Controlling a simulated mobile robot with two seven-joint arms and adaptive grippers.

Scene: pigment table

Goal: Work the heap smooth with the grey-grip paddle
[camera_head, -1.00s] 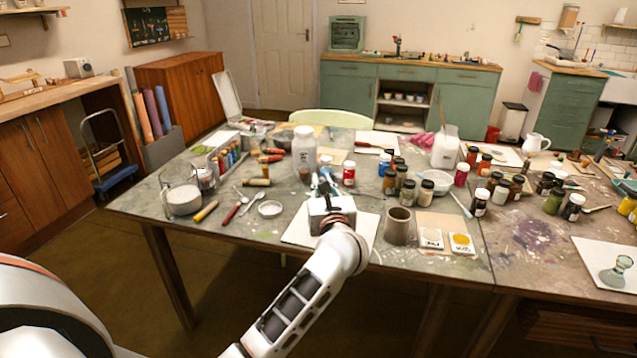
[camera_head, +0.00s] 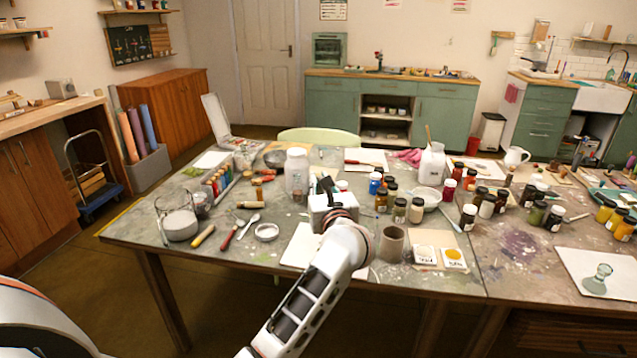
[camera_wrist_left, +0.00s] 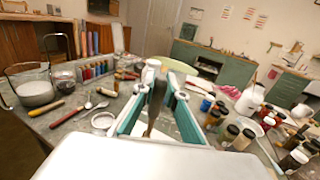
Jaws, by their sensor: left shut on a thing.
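My left gripper (camera_head: 327,188) is over the back part of a pale slab (camera_head: 298,252) near the table's front edge. In the left wrist view its teal-padded fingers (camera_wrist_left: 156,108) are shut on a dark, upright handle (camera_wrist_left: 157,98), which I take for the grey-grip paddle. The dark tip of the handle (camera_head: 328,184) also shows above the gripper in the head view. I cannot make out the heap; the gripper and wrist cover part of the slab. My right gripper is out of view.
A grey-brown cup (camera_head: 391,244) and a card with a yellow sample (camera_head: 453,258) stand right of the slab. A white-lidded jar (camera_head: 297,172) is behind it. A small dish (camera_head: 266,232), spoon and handled tools lie left. Several paint jars crowd the right.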

